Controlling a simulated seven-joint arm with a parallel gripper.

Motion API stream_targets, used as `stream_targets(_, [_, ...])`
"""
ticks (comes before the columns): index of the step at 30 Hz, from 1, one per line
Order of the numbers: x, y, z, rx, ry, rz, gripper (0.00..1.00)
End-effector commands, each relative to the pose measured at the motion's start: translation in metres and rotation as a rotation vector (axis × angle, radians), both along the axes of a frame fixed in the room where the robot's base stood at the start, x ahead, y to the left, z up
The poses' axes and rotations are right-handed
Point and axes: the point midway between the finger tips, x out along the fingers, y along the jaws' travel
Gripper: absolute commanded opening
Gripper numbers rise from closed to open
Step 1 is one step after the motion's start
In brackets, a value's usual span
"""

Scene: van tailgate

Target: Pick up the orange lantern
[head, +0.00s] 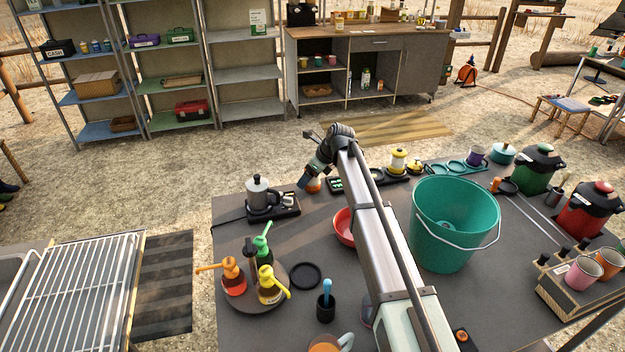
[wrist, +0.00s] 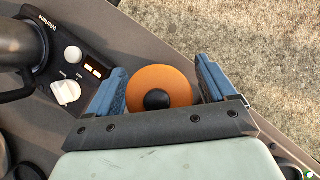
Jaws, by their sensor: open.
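The orange lantern (wrist: 150,82) shows from above in the wrist view as a round orange top with a black knob in the middle. It stands between the two blue fingers of my gripper (wrist: 162,80), which are open with a gap on the right side; the left finger is close to its edge. In the head view, a small part of the orange lantern (head: 314,185) shows under my gripper (head: 309,180), near the table's far edge. The rest of it is hidden by the gripper and arm.
A hot plate with a grey moka pot (head: 262,194) stands just left of the lantern. A yellow lantern (head: 398,160) stands to the right. A red bowl (head: 344,228) and a teal bucket (head: 452,225) are nearer. Bare ground lies beyond the table edge.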

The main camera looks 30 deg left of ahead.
Motion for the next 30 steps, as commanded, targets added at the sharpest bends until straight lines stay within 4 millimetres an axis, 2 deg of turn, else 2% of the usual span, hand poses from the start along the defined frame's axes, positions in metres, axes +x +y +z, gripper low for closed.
stream_targets(4, [-0.0001, -0.0001, 0.0003, 0.000, 0.000, 0.000, 0.83])
stream_targets(22, [-0.0002, -0.0002, 0.0004, 0.000, 0.000, 0.000, 0.26])
stream_targets(30, [-0.0001, -0.0001, 0.0022, 0.001, 0.000, 0.000, 0.25])
